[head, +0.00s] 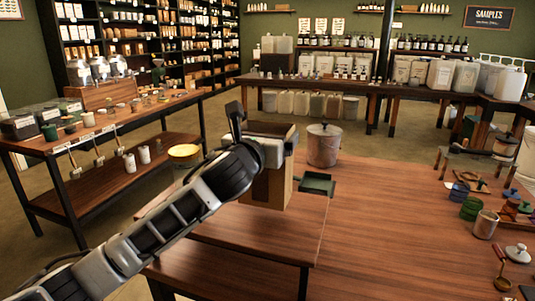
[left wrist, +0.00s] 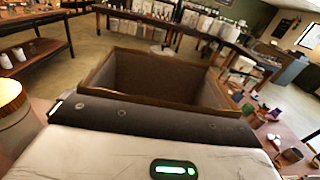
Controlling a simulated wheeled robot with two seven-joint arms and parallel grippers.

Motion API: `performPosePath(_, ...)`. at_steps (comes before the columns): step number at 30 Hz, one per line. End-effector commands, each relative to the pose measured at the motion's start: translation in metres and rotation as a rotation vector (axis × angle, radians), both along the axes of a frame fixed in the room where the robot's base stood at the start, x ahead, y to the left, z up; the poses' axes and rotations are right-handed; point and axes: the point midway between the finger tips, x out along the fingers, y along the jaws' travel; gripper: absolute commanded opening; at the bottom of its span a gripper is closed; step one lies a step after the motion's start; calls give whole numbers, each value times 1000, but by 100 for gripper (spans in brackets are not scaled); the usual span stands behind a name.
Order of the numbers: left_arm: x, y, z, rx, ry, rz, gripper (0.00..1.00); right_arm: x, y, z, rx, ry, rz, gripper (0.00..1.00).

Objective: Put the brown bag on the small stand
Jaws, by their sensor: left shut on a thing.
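The brown bag (head: 268,188) is box-shaped and upright, with an open top. My left gripper (head: 270,150) is shut on its upper part and hides some of it in the head view. The left wrist view looks across the gripper's dark pad into the bag's open top (left wrist: 165,80). A small dark green flat-topped stand (head: 318,184) is just right of the bag, near the table's far left part. Its top looks empty. I cannot tell whether the bag's base touches the table. My right gripper is in neither view.
A lidded grey pot (head: 323,145) stands behind the green stand. A low wooden rack (head: 480,153), coloured jars (head: 470,208), a metal cup (head: 485,224) and a white lid (head: 517,254) are at the right. The wooden table (head: 390,235) is clear in the middle.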

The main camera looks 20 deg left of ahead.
Motion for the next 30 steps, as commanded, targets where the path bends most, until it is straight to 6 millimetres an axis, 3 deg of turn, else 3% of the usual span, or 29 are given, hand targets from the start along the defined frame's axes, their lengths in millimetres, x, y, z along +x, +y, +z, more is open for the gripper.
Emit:
performPosePath(7, 11, 1, -11, -2, -6, -1, 36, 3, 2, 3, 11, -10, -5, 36)
performPosePath(13, 10, 1, -39, -2, -3, -1, 36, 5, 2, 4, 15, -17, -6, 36)
performPosePath(25, 10, 1, -43, 1, -7, 0, 36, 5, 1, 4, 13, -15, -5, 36)
performPosePath(26, 10, 1, -46, 0, -2, 1, 100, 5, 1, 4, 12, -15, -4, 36)
performPosePath(30, 10, 1, -45, 0, -2, 1, 100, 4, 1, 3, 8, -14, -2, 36)
